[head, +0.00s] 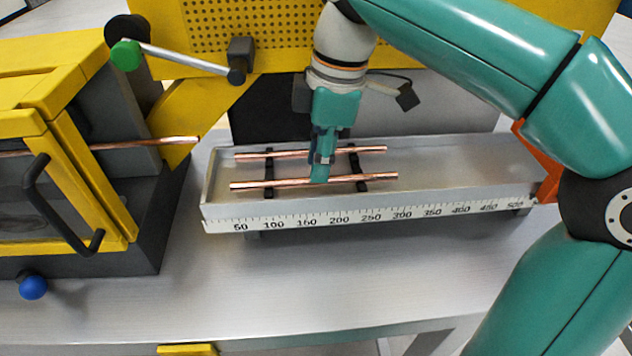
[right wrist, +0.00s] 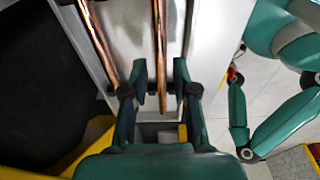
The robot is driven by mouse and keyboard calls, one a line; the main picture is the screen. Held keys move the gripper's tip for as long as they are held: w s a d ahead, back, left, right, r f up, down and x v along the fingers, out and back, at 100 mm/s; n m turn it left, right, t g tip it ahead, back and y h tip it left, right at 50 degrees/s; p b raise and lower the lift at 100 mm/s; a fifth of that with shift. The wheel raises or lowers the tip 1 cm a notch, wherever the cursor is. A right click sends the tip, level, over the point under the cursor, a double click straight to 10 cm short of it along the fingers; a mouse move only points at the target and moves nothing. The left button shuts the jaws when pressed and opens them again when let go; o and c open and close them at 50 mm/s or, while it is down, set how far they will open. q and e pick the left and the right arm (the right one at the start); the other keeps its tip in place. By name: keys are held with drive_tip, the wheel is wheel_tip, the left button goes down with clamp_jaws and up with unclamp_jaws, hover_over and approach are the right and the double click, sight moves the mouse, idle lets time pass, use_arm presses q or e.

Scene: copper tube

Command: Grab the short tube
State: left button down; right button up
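Two straight copper tubes lie side by side across two dark supports in a grey tray (head: 470,172). The far tube (head: 275,155) looks slightly shorter than the near tube (head: 265,184); viewing distance leaves this uncertain. My right gripper (head: 321,172) points down over the tubes' middle, and its teal finger covers part of the near tube. In the right wrist view my right gripper (right wrist: 160,90) is open. One tube (right wrist: 161,60) runs between its spread fingers, with clearance on both sides. The other tube (right wrist: 98,40) passes outside the left finger. My left gripper is not visible.
A ruler scale (head: 370,217) runs along the tray's front edge. A yellow machine (head: 120,215) with a black handle stands at the left, with another copper tube (head: 150,142) sticking out of it. A yellow perforated panel (head: 240,25) stands behind. The grey table (head: 330,285) in front is clear.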

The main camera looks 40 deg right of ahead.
wheel_tip(320, 180, down, 2)
drive_tip(key=shift+a+f, duration=0.1)
drive_tip(key=shift+f, duration=0.05)
clamp_jaws()
drive_tip(key=shift+r, duration=0.2)
